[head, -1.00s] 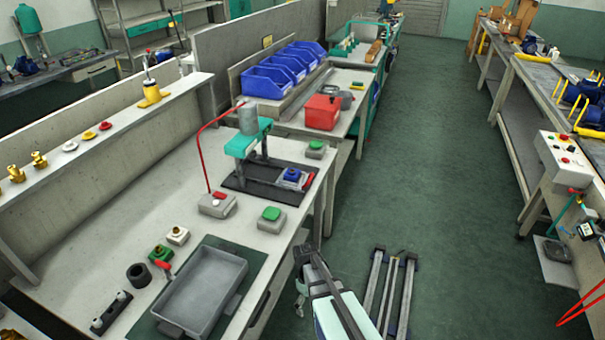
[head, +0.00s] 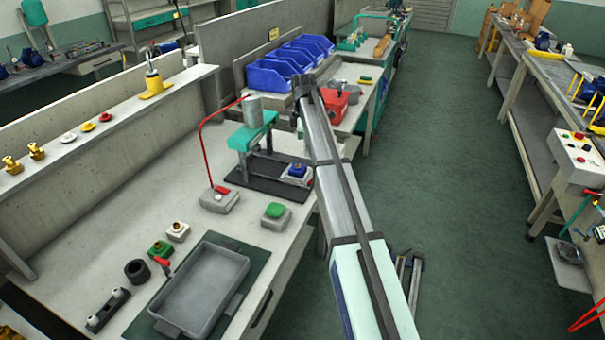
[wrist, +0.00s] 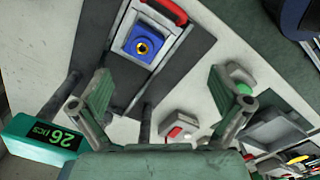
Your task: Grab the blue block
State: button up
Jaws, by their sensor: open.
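The blue block (head: 298,170) sits in a small grey fixture beside the teal press on the bench. In the wrist view the blue block (wrist: 141,45) has a yellow ring with a dark centre on top and lies inside a grey frame with a red handle (wrist: 167,10). My gripper (wrist: 160,105) is open and empty, its two fingers spread wide. The block is ahead of the fingers, slightly left of their midline, and apart from them. In the head view my arm extends over the bench's right edge; the gripper cannot be made out there.
The teal press (head: 252,137) stands close to the fixture on a dark plate. A grey tray (head: 203,283) lies in front.

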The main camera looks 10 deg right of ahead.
notch_tip(320, 180, up, 5)
jog(key=n, duration=0.2)
send_over(298, 166)
jog(key=f, duration=0.4)
jog(key=f+p, duration=0.1)
jog(key=f, duration=0.2)
jog(key=f+p, duration=0.1)
jog(key=f, duration=0.3)
jog(key=shift+d+f, duration=0.3)
jog(key=shift+f, duration=0.05)
jog(key=shift+a+f+p, duration=0.15)
jog(key=shift+f+p, duration=0.45)
jog(key=shift+f, duration=0.75)
jog(key=shift+a+f+p, duration=0.1)
jog(key=shift+f+p, duration=0.5)
jog(key=shift+f, duration=0.7)
jog(key=c, duration=1.3)
